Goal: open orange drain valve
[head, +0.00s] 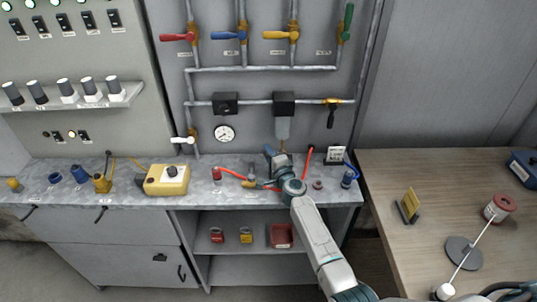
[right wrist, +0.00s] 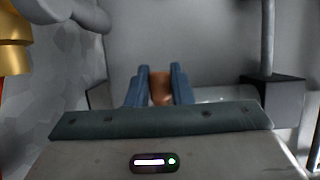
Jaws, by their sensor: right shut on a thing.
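My right gripper (head: 257,182) is low over the back bench, its arm reaching in from the lower right. In the right wrist view its two blue-grey fingers (right wrist: 160,86) are shut on a brownish-orange piece (right wrist: 161,88), which looks like the orange drain valve's handle. A red-orange line (head: 235,174) runs up to the gripper in the head view. The wrist and fingers partly hide the valve, so its angle cannot be told. My left gripper does not show.
A yellow box (head: 167,180) stands on the bench to the left. A red-orange hose (head: 307,162) rises close to the right of the wrist. Wall pipes carry a black box (head: 284,104) and a round gauge (head: 224,133). A wooden table (head: 400,175) is at the right.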

